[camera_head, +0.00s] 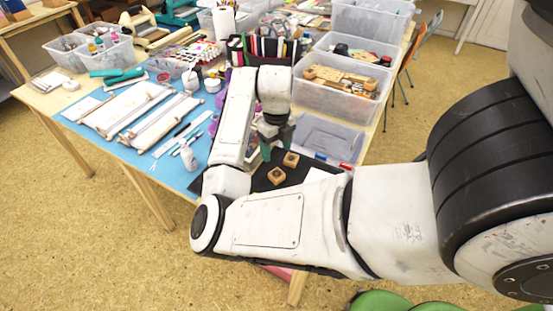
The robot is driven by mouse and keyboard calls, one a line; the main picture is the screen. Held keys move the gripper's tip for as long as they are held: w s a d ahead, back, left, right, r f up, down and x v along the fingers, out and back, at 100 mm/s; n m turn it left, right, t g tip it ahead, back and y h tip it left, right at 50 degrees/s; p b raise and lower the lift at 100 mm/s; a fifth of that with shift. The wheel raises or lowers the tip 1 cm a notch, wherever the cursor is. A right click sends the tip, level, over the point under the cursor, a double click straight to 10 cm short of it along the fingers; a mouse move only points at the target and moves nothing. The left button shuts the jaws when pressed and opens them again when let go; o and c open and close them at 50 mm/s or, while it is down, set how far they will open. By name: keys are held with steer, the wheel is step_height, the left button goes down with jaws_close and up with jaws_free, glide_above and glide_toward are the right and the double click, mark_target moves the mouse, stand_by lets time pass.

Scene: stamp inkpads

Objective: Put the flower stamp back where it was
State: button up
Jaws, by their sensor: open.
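My gripper (276,147) points down over the table beyond my forearm, with its green fingers apart. Two small wooden blocks that look like stamps lie on a black mat (309,163). The nearer block (277,176) and the farther block (291,159) lie just in front of and to the right of the fingers. Each has a dark spot on top, too small to read, so I cannot tell which is the flower stamp. My arm hides part of the mat, and no inkpad can be made out.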

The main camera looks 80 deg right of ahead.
steer(key=a+f+n+h, duration=0.1)
steer(key=a+n, duration=0.2)
steer(key=n, duration=0.6)
steer(key=a+f+n+h, duration=0.1)
steer(key=a+n, duration=0.3)
steer(key=n, duration=0.6)
steer(key=a+f+n+t+h, duration=0.1)
steer(key=a+n+h, duration=0.1)
steer(key=n, duration=0.8)
steer(key=shift+w+a+f, duration=0.1)
steer(key=shift+a, duration=0.7)
steer(key=a+f+n, duration=0.1)
steer(key=a+n, duration=0.1)
steer(key=a, duration=0.1)
steer(key=s+a+f+n+y, duration=0.1)
steer(key=a+n, duration=0.2)
steer(key=s+a+f+n, duration=0.1)
steer(key=a+n, duration=0.1)
steer(key=a, duration=0.1)
steer(key=shift+s+f+n+y, duration=0.25)
steer(key=shift+f+n+y, duration=0.05)
steer(key=shift+f+y, duration=0.1)
steer(key=s+a+f+n+y, duration=0.2)
steer(key=s+a+n, duration=0.2)
steer(key=a, duration=0.5)
steer(key=shift+f+n, duration=0.25)
steer(key=shift+n, duration=0.85)
